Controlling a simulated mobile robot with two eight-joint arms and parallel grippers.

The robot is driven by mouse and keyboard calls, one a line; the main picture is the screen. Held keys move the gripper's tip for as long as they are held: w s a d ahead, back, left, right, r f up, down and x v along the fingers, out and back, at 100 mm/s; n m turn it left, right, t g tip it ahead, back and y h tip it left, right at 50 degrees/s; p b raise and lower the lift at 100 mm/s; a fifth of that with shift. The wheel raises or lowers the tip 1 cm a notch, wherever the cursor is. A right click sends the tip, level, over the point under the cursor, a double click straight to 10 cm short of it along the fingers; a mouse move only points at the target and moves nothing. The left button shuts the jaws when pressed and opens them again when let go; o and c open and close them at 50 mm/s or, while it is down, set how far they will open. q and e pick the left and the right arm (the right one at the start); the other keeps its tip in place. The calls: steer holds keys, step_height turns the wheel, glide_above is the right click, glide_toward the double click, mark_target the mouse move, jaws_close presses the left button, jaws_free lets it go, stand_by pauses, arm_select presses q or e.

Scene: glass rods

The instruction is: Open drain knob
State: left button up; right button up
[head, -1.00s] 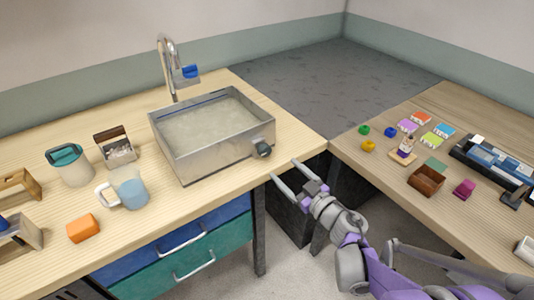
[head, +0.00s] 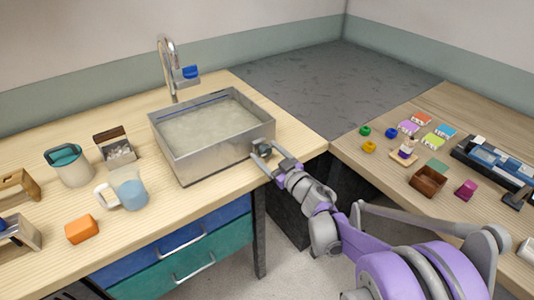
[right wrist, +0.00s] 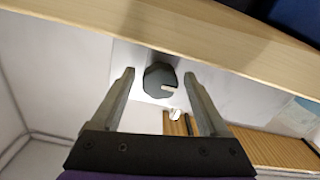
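The drain knob (right wrist: 160,80) is dark grey with a pale mark on its face. It sits on the metal side of the sink basin (head: 208,156), near its front right corner. In the head view the knob (head: 262,146) is partly covered by my right gripper. My right gripper (head: 262,158) is open, its fingers pointing at the knob. In the right wrist view the knob lies between the two fingers (right wrist: 158,84), with a gap on each side. The basin holds cloudy greyish liquid. My left gripper is not in view.
A tap (head: 168,65) with a blue handle stands behind the basin. The right table (head: 385,185) holds small coloured items.

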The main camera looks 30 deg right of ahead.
jaws_close()
stand_by(0.3)
steer(key=n, duration=0.4)
steer(key=shift+n+p, duration=0.3)
steer(key=shift+n, duration=0.1)
steer(key=n, duration=0.4)
steer(key=n+p, duration=0.1)
steer(key=n, duration=0.4)
steer(key=shift+n, duration=2)
